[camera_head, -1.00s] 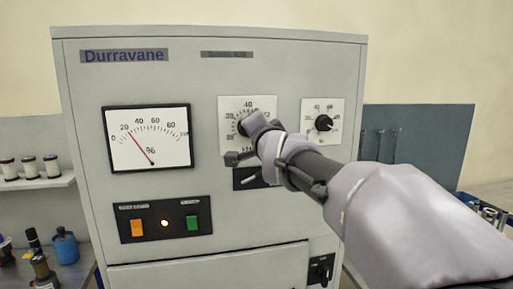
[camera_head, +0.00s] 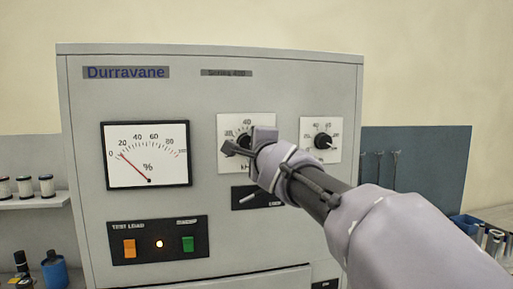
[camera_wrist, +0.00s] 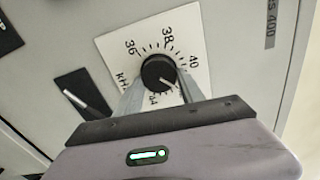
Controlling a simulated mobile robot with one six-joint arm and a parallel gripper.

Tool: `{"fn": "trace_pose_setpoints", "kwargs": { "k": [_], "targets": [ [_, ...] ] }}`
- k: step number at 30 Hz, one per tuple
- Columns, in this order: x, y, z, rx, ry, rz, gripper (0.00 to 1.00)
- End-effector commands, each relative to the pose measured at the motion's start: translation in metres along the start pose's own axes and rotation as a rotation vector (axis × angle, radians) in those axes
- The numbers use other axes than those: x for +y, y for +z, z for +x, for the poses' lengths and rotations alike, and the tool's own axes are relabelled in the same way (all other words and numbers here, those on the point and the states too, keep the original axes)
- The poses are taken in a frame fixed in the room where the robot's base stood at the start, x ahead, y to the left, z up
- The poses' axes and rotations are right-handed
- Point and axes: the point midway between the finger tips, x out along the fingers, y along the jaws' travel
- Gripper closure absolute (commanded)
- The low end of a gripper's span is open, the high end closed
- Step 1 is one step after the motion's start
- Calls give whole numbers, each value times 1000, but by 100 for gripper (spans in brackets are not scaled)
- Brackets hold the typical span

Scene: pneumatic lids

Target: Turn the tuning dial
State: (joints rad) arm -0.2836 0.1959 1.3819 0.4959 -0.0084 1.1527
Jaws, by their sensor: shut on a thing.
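The tuning dial is a black round knob (camera_wrist: 158,72) on a white square scale plate (camera_head: 228,124) marked kHz, with 36, 38 and 40 readable in the wrist view. My gripper (camera_head: 240,146) is at the dial on the grey cabinet front. In the wrist view its two fingers (camera_wrist: 157,88) lie on either side of the knob, shut on it. The knob's white pointer line points to the lower right, past 40. In the head view the gripper hides the knob. The percent meter (camera_head: 147,155) has its red needle between 0 and 20.
A smaller black knob (camera_head: 323,141) sits on its own plate to the right. Below the dial is a black lock plate (camera_head: 243,199) with a pale lever.

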Motion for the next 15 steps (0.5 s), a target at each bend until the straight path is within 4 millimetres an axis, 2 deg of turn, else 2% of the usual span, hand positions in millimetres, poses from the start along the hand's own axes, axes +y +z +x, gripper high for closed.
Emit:
{"fn": "trace_pose_setpoints", "kwargs": {
  "k": [14, 15],
  "targets": [
    [-1, 0, 0, 0, -3, 14, 95],
    [-1, 0, 0, 0, -3, 14, 52]
  ]
}}
